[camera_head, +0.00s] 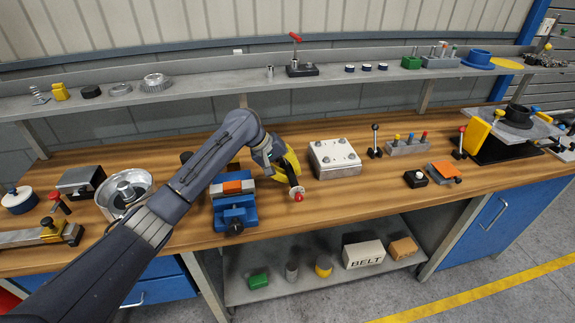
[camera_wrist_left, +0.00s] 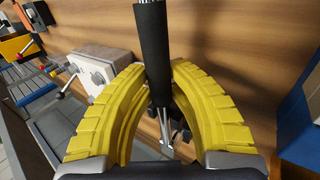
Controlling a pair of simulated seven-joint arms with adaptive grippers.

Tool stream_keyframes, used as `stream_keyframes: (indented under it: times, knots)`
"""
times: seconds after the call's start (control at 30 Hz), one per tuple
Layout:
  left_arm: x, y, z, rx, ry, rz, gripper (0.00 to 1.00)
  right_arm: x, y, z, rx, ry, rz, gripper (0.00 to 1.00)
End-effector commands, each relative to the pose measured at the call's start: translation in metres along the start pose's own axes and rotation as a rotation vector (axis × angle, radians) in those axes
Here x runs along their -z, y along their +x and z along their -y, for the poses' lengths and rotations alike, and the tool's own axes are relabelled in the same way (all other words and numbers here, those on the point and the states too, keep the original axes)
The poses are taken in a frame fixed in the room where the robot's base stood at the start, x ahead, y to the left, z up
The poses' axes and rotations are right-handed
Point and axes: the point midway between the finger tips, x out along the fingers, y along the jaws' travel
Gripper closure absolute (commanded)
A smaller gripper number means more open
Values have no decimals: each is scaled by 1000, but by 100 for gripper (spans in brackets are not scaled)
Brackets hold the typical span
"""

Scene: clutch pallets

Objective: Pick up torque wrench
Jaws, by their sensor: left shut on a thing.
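The torque wrench shows in the left wrist view as a dark round grip (camera_wrist_left: 151,45) with a thin metal shaft below it. My left gripper (camera_wrist_left: 160,88), with yellow ribbed fingers, is closed around that grip from both sides. In the head view the left gripper (camera_head: 290,170) is over the front middle of the wooden bench, and it hides most of the wrench. My right gripper is not in view.
A blue vise with an orange block (camera_head: 234,210) stands close left of the gripper. A bolted metal block (camera_head: 334,158) stands to the right, with a lever (camera_head: 375,142) beyond. A round metal housing (camera_head: 122,190) is at left. A shelf (camera_head: 190,95) with small parts runs behind.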

Motion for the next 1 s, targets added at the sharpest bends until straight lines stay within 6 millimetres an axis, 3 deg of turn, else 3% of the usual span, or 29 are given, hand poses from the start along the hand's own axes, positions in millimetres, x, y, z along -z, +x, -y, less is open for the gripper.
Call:
stream_keyframes:
  times: [0.17, 0.7, 1.0]
  knots:
    - [1, -10, -8, -3, 4, -3, 100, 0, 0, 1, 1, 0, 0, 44]
    - [1, -73, -49, -2, 3, -4, 100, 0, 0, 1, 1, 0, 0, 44]
    - [0, -84, -57, -2, 2, -2, 100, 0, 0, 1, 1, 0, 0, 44]
